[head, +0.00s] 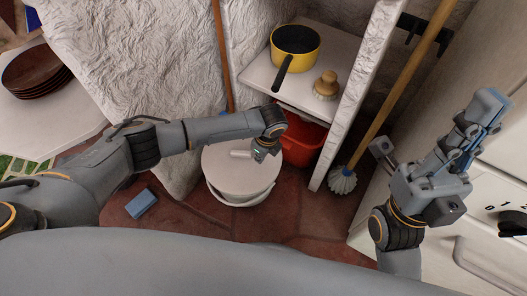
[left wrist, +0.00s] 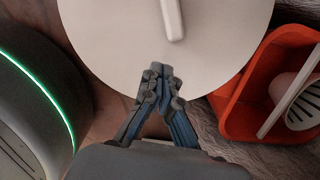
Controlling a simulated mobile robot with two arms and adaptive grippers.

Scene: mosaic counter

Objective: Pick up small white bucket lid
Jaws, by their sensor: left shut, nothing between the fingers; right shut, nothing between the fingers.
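The round white lid (head: 222,172) lies on top of the small white bucket (head: 238,202) on the floor. Its bar handle (head: 240,154) stands near the lid's far side. The lid fills the upper middle of the left wrist view (left wrist: 205,62), with the handle (left wrist: 172,18) at the top edge. My left gripper (head: 259,156) is above the lid's right part in the head view, mostly hidden by its wrist. In the left wrist view its fingertips (left wrist: 160,70) are together and empty, short of the handle. My right gripper (head: 487,104) is shut and empty, raised far to the right.
A red bin (head: 302,140) stands just right of the bucket. A shelf (head: 258,75) holds a yellow pot (head: 295,40) and a scrub brush (head: 326,84). A mop (head: 342,181) leans beside a white divider. A blue block (head: 142,203) lies on the tiled floor left of the bucket.

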